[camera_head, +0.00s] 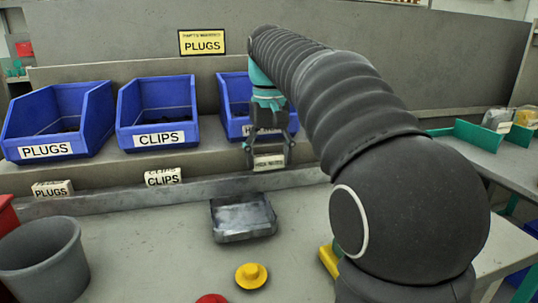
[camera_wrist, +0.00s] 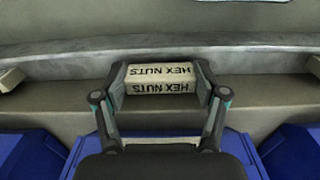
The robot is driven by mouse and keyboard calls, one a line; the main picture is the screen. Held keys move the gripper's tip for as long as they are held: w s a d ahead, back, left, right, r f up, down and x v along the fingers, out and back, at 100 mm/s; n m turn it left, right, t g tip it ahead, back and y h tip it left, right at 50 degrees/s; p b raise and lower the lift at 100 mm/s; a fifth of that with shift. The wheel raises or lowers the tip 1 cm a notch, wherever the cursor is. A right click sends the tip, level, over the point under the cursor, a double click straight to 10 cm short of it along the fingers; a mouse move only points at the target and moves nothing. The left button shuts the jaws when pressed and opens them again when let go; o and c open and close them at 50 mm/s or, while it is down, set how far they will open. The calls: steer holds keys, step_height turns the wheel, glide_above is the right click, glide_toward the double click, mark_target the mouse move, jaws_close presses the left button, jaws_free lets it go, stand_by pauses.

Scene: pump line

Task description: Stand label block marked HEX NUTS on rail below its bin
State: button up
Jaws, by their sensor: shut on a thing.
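My gripper (camera_head: 268,152) is shut on the label block marked HEX NUTS (camera_head: 269,163), in front of the third blue bin (camera_head: 236,92). In the wrist view, the fingers of my gripper (camera_wrist: 161,82) clasp the block (camera_wrist: 160,72) by its two ends, and its lettering appears upside down. The third bin's label is mostly hidden behind my gripper; only its first letter, H, shows. The rail (camera_head: 110,201) runs below the bins, and the block is over or at it. I cannot tell whether the block touches the rail.
Label blocks PLUGS (camera_head: 52,189) and CLIPS (camera_head: 163,176) stand below the PLUGS bin (camera_head: 90,120) and CLIPS bin (camera_head: 186,110). A grey tray (camera_head: 242,233), yellow knobbed part (camera_head: 251,275) and grey bucket (camera_head: 42,264) are on the bench. A PLUGS sign (camera_head: 202,42) hangs behind.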

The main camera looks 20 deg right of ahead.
mark_target(269, 156)
steer(key=shift+f, duration=0.25)
steer(key=o, duration=1)
steer(key=shift+f, duration=0.1)
steer(key=shift+r+p, duration=1)
steer(key=shift+r, duration=3.45)
